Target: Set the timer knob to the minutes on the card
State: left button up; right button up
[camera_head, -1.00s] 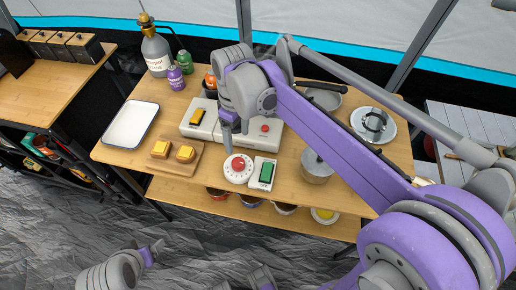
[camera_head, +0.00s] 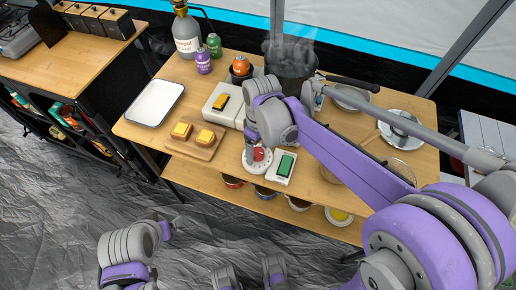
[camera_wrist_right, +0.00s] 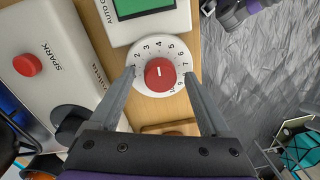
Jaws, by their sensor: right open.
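The timer is a white round dial (camera_head: 249,166) with a red knob (camera_head: 258,154), at the front edge of the wooden table. In the right wrist view the numbered dial (camera_wrist_right: 145,84) faces me, and the white line on its red knob (camera_wrist_right: 160,73) stands vertical, its upper end near the 4. My right gripper (camera_head: 252,141) is at the timer. Its open fingers stand on either side of the knob, which is not gripped; contact with the dial is unclear. My left arm is low in the head view; its jaws are unclear. I cannot make out a card.
A device with a green screen (camera_head: 286,164) stands right beside the timer. A white stove unit with a red SPARK button (camera_wrist_right: 27,64) is behind it. A board (camera_head: 194,143) with yellow-topped pieces and a white tray (camera_head: 155,103) lie to the left. A steaming pot (camera_head: 290,66) stands behind.

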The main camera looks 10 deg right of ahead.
grip_shut()
dwell(0.5)
jog(key=shift+m, duration=3.1)
grip_release()
